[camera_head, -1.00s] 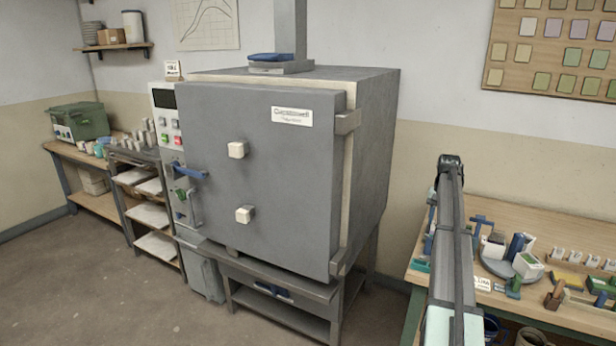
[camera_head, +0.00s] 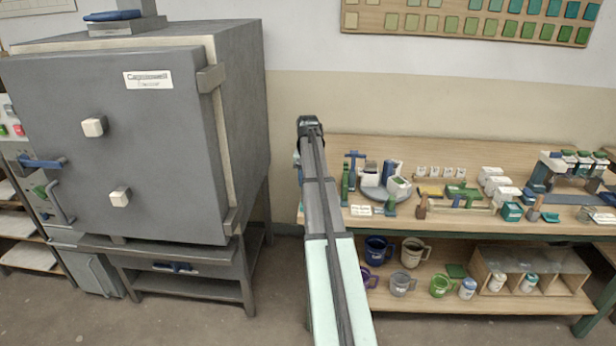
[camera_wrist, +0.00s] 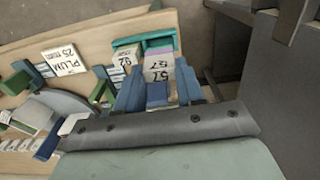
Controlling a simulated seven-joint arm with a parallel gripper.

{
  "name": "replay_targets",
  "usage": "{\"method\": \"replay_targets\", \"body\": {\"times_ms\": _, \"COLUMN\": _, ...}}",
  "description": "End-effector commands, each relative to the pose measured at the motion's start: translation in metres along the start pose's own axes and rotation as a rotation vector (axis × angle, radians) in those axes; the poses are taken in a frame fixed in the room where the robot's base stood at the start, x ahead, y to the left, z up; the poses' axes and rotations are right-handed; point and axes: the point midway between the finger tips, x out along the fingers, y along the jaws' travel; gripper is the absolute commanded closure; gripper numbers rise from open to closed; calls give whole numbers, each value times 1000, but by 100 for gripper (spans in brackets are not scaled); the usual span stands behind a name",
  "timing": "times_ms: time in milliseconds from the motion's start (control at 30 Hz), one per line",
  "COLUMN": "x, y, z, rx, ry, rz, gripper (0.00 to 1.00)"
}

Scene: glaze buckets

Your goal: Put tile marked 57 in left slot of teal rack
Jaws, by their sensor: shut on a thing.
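My gripper (camera_wrist: 157,84) is shut on a white tile marked 57 (camera_wrist: 158,66), with one bluish finger on each side of it. The teal rack (camera_wrist: 170,33) lies just beyond the fingertips in the wrist view. A pale tile marked 92 (camera_wrist: 127,56) is beside the held tile, to its left, at the rack. The held tile's far end overlaps the rack in the picture; I cannot tell whether it touches the rack or is inside a slot. In the head view my arm reaches over the bench's left end, and the gripper's fingers and tile are hidden.
The wooden bench (camera_head: 450,150) carries a round grey turntable (camera_head: 372,194) and a PLUM 25 card (camera_wrist: 64,61). The grey kiln (camera_head: 150,130) stands left of the bench. Mugs (camera_head: 412,251) and a divided wooden box (camera_head: 541,262) fill the lower shelf.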

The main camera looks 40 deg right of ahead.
Motion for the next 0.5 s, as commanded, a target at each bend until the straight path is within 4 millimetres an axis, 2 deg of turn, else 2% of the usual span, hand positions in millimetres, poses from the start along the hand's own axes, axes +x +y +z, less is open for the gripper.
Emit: {"method": "replay_targets", "body": {"times_ms": 500, "x": 37, "y": 0, "z": 0, "rx": 0, "ry": 1, "rz": 0, "gripper": 92}}
